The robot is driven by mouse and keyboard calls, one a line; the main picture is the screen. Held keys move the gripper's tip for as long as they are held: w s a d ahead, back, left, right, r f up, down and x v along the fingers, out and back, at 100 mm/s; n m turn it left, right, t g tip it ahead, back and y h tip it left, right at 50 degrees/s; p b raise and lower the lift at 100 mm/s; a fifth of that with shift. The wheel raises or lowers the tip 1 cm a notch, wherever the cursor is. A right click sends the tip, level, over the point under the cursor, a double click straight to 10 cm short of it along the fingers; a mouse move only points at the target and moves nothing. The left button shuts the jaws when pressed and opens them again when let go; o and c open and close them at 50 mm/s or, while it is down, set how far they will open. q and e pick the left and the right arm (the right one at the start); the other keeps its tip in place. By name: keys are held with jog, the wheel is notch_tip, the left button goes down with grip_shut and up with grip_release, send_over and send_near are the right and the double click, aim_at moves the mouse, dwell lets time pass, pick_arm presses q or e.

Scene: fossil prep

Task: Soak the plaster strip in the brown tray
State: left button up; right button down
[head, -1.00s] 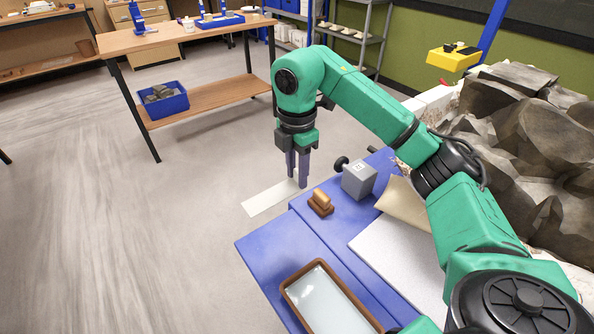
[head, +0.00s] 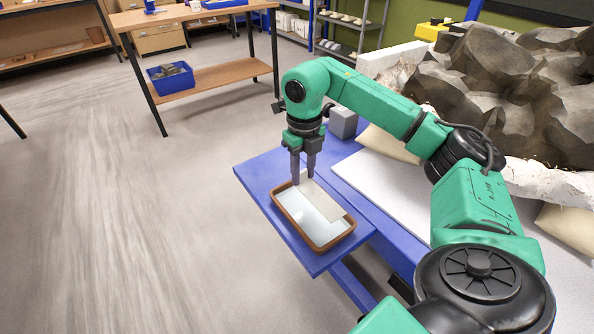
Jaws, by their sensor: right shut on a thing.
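The brown tray (head: 287,228) sits on the blue table and holds a pale, water-like liquid. My right gripper (head: 304,181) is over the tray's far end, fingers pointing down, shut on one end of the white plaster strip (head: 322,198). The strip slants from the fingers toward the near right, over the right part of the tray. I cannot tell whether it touches the liquid or hangs just above it. My left gripper is not in view.
The blue table (head: 262,170) has a grey block (head: 342,122) behind the gripper. A white slab (head: 375,185) lies to the right, with large brown rocks (head: 500,90) beyond. A wooden bench with a blue bin (head: 170,77) stands at the back left. The floor on the left is clear.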

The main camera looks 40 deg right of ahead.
aim_at(303, 181)
jog(key=f, duration=0.1)
jog(key=f+b, duration=0.2)
jog(key=shift+w+d, duration=0.1)
jog(key=shift+w, duration=0.15)
notch_tip(303, 181, down, 3)
jog(key=shift+s+r+b, duration=0.15)
jog(key=shift+r+b, duration=0.05)
jog(key=shift+b, duration=1.05)
notch_tip(303, 181, down, 2)
jog(key=shift+f+b, duration=0.2)
jog(key=shift+b, duration=0.4)
jog(key=shift+f, duration=0.35)
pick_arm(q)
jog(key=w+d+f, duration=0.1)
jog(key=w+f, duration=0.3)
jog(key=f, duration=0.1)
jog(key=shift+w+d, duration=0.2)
pick_arm(e)
jog(key=shift+r, duration=0.1)
pick_arm(q)
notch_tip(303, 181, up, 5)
jog(key=p, duration=0.5)
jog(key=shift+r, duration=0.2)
pick_arm(e)
notch_tip(303, 181, up, 6)
jog(key=shift+f, duration=0.1)
